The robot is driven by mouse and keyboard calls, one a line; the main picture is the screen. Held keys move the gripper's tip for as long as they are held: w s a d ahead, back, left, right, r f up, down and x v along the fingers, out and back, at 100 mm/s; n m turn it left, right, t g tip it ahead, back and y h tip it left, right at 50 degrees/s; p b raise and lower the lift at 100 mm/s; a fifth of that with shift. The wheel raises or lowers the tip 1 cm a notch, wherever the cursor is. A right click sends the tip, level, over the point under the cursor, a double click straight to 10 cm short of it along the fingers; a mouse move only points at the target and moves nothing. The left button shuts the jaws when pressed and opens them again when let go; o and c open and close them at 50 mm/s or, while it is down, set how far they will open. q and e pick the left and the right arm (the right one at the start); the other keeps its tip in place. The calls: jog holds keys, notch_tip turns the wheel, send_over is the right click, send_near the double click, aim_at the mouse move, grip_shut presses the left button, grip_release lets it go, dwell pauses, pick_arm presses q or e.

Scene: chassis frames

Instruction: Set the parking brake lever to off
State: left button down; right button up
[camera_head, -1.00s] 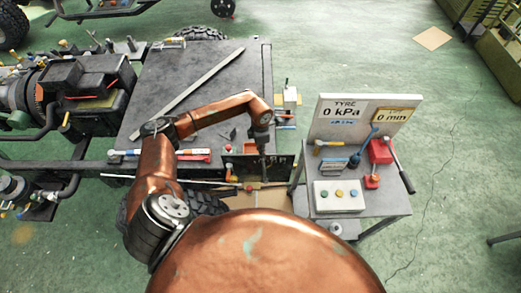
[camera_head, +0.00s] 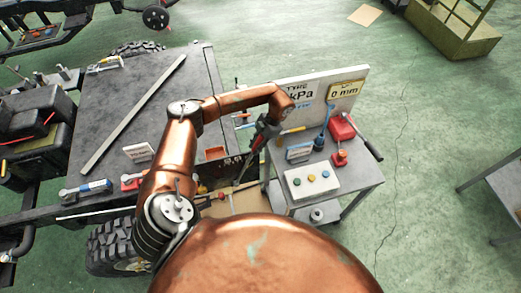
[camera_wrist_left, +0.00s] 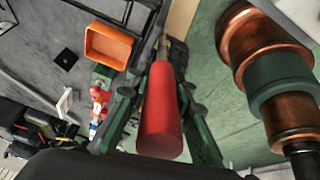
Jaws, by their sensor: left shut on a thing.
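A red grip (camera_wrist_left: 160,115), apparently that of the parking brake lever, fills the middle of the left wrist view. My left gripper's green and dark fingers close on it from both sides. In the head view my left gripper (camera_head: 266,130) is at the chassis's right side, beside the tool table. The lever (camera_head: 257,144) shows there as a red piece just below the fingers, with a dark shaft running down and left. Its lower end and any on or off marks cannot be made out. My right gripper is not in view.
The dark chassis deck (camera_head: 150,85) lies left, with a long grey bar (camera_head: 132,115) on it. An orange tray (camera_head: 214,153) is near its edge. The tool table (camera_head: 350,185) stands close right, carrying a sign board, a button box (camera_head: 312,180) and several tools.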

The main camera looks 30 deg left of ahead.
pick_arm(q)
jog(key=shift+w+d+f, duration=0.1)
jog(key=c, duration=2.1)
grip_release()
jog(key=shift+d, duration=0.1)
jog(key=o, duration=0.3)
jog(key=shift+w, duration=0.15)
jog(key=shift+o, duration=0.6)
jog(key=v, duration=1.2)
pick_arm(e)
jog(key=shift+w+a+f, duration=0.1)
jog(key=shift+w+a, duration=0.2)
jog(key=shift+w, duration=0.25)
